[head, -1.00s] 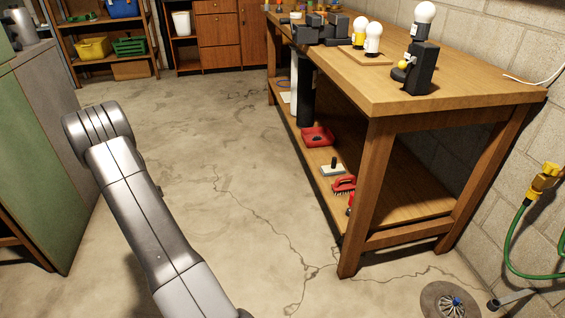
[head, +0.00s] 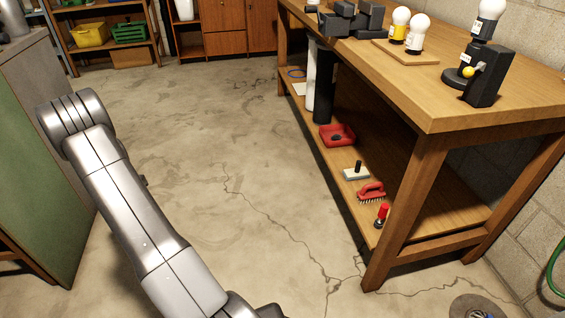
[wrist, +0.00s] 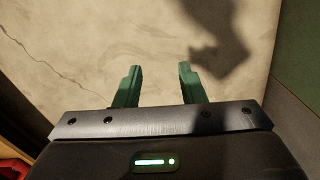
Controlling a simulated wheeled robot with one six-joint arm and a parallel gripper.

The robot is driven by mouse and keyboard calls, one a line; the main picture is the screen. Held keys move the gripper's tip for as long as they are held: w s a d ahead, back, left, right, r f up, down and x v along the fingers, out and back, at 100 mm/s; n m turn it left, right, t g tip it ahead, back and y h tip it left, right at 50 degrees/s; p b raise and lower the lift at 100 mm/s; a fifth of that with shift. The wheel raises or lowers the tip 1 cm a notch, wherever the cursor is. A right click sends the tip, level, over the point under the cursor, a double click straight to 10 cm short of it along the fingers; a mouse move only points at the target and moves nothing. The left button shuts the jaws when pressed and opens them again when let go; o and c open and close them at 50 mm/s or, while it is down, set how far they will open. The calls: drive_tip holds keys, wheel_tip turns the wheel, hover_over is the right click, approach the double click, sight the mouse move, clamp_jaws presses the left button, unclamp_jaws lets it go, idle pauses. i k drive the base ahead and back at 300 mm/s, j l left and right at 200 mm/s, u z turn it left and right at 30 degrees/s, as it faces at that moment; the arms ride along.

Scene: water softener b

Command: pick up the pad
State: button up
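A flat whitish pad with an upright black handle (head: 356,173) rests on the lower shelf of the wooden workbench, near its front edge. It is between a red tray-like item and a red brush. My gripper (wrist: 158,78) shows in the wrist view with two green fingers spread apart and nothing between them, over bare concrete floor. The pad is not recognisable in the wrist view. In the head view my arm is at the left, apart from the bench, and the gripper's fingers are not seen.
The workbench's lower shelf (head: 436,205) also holds the red tray-like item (head: 338,136), red brush (head: 371,192) and a red-and-black item (head: 382,215). A bench leg (head: 404,212) stands at the near corner. Bulbs and dark devices stand on top. The floor (head: 240,190) between is clear.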

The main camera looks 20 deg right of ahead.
sight(358, 172)
drive_tip(key=i+z, duration=0.2)
drive_tip(key=z, duration=0.3)
drive_tip(key=i+j+z, duration=0.15)
drive_tip(key=z, duration=0.3)
drive_tip(key=i+j+z, duration=0.1)
drive_tip(key=z, duration=0.4)
drive_tip(key=i+j+z, duration=0.15)
drive_tip(key=z, duration=0.25)
drive_tip(key=i+j+z, duration=0.25)
drive_tip(key=z, duration=0.2)
drive_tip(key=i+j+z, duration=0.25)
drive_tip(key=z, duration=0.15)
